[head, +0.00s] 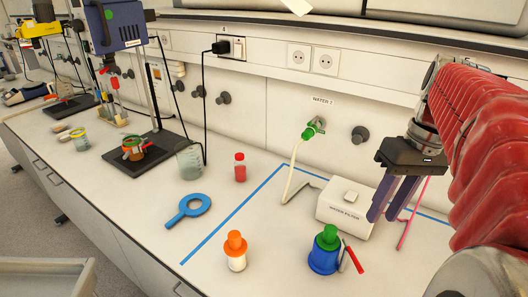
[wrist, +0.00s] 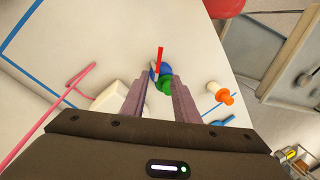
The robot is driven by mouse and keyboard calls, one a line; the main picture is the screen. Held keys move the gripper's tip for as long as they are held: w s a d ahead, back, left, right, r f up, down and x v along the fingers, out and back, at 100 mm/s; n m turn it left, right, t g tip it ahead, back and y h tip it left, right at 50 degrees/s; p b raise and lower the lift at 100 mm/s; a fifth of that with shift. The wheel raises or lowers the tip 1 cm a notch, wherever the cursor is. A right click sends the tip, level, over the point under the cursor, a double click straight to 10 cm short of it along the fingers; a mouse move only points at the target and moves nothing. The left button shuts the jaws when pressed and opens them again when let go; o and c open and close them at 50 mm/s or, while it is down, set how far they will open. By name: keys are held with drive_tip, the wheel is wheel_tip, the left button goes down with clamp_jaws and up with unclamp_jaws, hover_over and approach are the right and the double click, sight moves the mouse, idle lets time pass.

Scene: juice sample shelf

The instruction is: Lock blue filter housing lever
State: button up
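The blue filter housing (head: 322,262) stands upright on the bench inside the blue tape area, with a green top (head: 326,236). Its lever (head: 353,257) has a red handle and slants at the right side of the housing. In the wrist view the housing (wrist: 167,72) and the red lever (wrist: 159,60) appear just beyond my fingertips. My gripper (head: 382,218) is open and empty, above and behind the housing to its right. In the wrist view a gap shows between the fingers (wrist: 156,82). Whether the lever is latched cannot be told.
A white water filter box (head: 345,216) stands behind the housing, close to my fingers. A pink rod (head: 413,215) is to the right. An orange-capped bottle (head: 236,255) stands left of the housing. A blue ring wrench (head: 190,210) lies outside the tape. The front right bench is clear.

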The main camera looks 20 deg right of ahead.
drive_tip(key=shift+s+d+r, duration=0.1)
drive_tip(key=shift+s+d, duration=0.05)
drive_tip(key=shift+d, duration=0.05)
approach(352, 255)
wheel_tip(352, 255, down, 7)
drive_tip(key=s+a, duration=0.1)
drive_tip(key=shift+s, duration=0.2)
idle(0.6)
drive_tip(key=shift+a, duration=0.1)
drive_tip(key=shift+c, duration=0.3)
clamp_jaws()
idle(0.9)
